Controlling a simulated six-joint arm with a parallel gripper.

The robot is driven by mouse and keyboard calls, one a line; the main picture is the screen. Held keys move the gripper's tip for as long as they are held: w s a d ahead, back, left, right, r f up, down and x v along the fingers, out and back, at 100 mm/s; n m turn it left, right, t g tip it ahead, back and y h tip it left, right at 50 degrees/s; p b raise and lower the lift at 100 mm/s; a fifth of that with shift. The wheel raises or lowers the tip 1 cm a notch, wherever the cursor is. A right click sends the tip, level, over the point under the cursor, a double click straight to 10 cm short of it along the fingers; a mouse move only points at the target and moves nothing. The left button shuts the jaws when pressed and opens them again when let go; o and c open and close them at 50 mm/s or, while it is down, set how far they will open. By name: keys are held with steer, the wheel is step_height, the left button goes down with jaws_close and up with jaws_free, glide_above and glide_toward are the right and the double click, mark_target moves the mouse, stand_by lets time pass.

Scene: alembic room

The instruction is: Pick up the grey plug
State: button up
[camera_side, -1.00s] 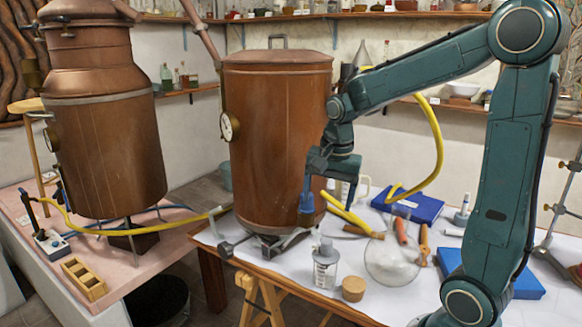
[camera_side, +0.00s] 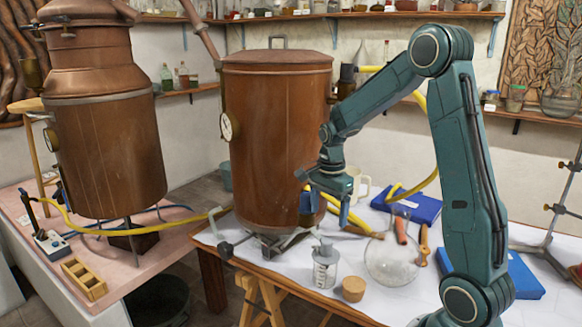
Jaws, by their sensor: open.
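A small grey piece (camera_side: 325,248), which looks like the grey plug, sits at the top of a clear jar (camera_side: 325,274) near the table's front edge. It is too small to tell how deep it sits. My gripper (camera_side: 325,208) is open and empty, pointing down, with its two blue fingers apart. In the picture it is above the jar and in front of the large copper vessel. No contact with the grey piece shows.
A cork (camera_side: 353,290) and a round glass flask (camera_side: 394,262) stand right of the jar. The copper vessel (camera_side: 275,130) rises behind. Blue boxes (camera_side: 408,204) and orange-handled tools lie further right. A metal spout (camera_side: 226,250) juts out at left.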

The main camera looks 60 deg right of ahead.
mark_target(327, 241)
steer(key=shift+f, duration=3.45)
steer(key=shift+f, duration=2.75)
steer(key=shift+c, duration=0.3)
steer(key=c, duration=0.6)
